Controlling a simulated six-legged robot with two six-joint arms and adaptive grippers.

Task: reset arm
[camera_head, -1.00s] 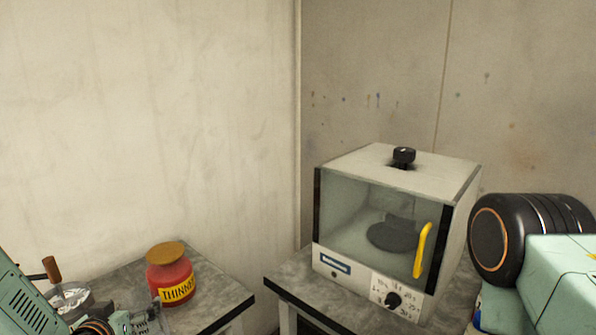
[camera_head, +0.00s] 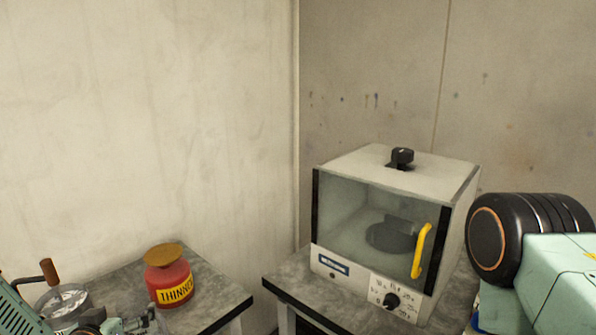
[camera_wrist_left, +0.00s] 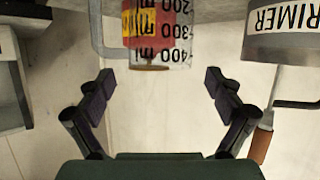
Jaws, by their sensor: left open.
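My left gripper (camera_wrist_left: 160,80) is open and empty in the left wrist view, its two dark fingers spread wide. The picture there is upside down. A clear measuring beaker (camera_wrist_left: 175,57) with ml marks sits beyond the fingertips, between their lines, apart from them. In the head view my left arm comes in at the lower left corner, and the gripper (camera_head: 92,325) is partly cut off by the bottom edge. My right arm's black joint and mint link show at the right, but its gripper is out of frame.
A red THINNER jar (camera_head: 170,278) stands on the left grey table (camera_head: 222,293). A can (camera_head: 62,302) is beside my left arm; its PRIMER label (camera_wrist_left: 285,20) shows in the wrist view. A glass-fronted oven (camera_head: 395,235) with a yellow handle stands on the right table (camera_head: 290,285).

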